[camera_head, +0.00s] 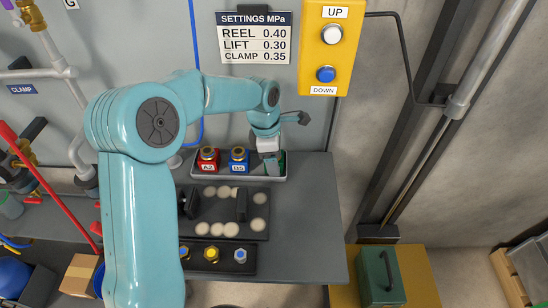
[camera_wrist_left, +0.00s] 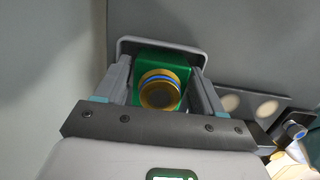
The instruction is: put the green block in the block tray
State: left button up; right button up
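The green block (camera_wrist_left: 178,64) has a round brass cap with a blue ring. In the left wrist view it stands between the two fingers of my left gripper (camera_wrist_left: 160,75), which look closed against its sides. In the head view my left gripper (camera_head: 269,160) is over the right end of the grey block tray (camera_head: 236,179), and only a green sliver of the block (camera_head: 282,160) shows beside it. The tray's rim (camera_wrist_left: 150,43) surrounds the block in the wrist view. Whether the block touches the tray floor is hidden. My right gripper is not in view.
A red block (camera_head: 208,162) and a blue block (camera_head: 238,162) stand in the tray left of my gripper. A dark panel with pale discs (camera_head: 232,229) lies in front. The bench top (camera_head: 310,220) is clear on the right.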

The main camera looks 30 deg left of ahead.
pick_arm(q)
jog(key=r, duration=0.5)
jog(key=a+r+p, duration=0.1)
jog(key=r, duration=0.1)
jog(key=shift+s+r, duration=0.25)
jog(key=shift+r, duration=0.15)
jog(key=shift+s+d+f, duration=0.1)
jog(key=shift+s, duration=0.05)
